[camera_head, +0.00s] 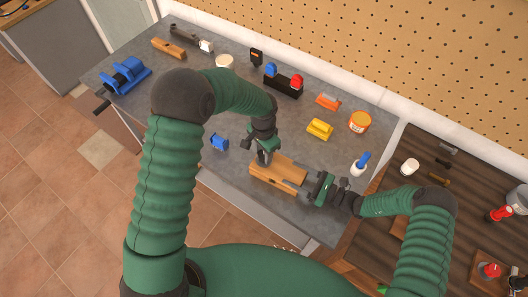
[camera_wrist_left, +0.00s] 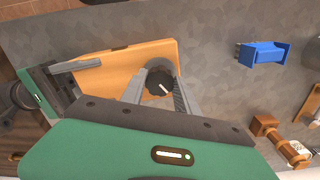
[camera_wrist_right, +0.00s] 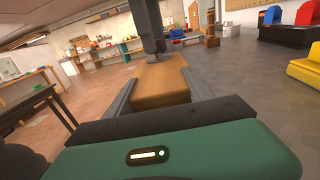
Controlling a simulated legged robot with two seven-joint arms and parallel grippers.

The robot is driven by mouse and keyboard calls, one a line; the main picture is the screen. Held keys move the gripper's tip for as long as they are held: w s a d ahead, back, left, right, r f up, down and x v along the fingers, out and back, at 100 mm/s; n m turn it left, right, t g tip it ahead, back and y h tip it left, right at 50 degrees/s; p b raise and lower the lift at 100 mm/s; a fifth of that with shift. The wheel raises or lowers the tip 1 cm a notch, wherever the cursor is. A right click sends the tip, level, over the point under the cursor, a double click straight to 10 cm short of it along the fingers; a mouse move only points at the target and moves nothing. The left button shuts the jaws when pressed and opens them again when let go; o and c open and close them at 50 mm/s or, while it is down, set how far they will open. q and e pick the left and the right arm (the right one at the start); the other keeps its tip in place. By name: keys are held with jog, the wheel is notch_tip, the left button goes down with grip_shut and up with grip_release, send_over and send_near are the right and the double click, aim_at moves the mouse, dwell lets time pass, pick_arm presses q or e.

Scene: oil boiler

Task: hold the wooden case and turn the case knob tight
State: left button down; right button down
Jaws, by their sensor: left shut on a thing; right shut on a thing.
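The wooden case (camera_head: 278,174) lies on the grey bench near its front edge. It also shows in the left wrist view (camera_wrist_left: 120,68) and in the right wrist view (camera_wrist_right: 160,80). My right gripper (camera_head: 307,184) is shut on the right end of the case, one finger along each side. The black case knob (camera_wrist_left: 160,82), with a white mark, sits on the case's top near its left end. My left gripper (camera_wrist_left: 168,92) comes from above and is shut on the knob. In the head view the left gripper (camera_head: 264,158) hides the knob.
A blue part (camera_head: 219,142) lies left of the case. A yellow block (camera_head: 320,129), an orange tub (camera_head: 360,122) and a white bottle with blue top (camera_head: 361,164) stand behind and to the right. A blue vise (camera_head: 126,75) is at the bench's far left.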

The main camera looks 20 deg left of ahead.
aim_at(263, 154)
pick_arm(q)
jog(key=m, duration=0.6)
jog(key=shift+w+a, duration=0.15)
pick_arm(e)
jog(key=shift+s+f, duration=0.1)
jog(key=shift+s, duration=0.05)
pick_arm(q)
jog(key=shift+m, duration=0.3)
jog(key=c, duration=0.9)
grip_release()
notch_tip(263, 154, up, 12)
pick_arm(e)
jog(key=shift+c, duration=1.6)
grip_release()
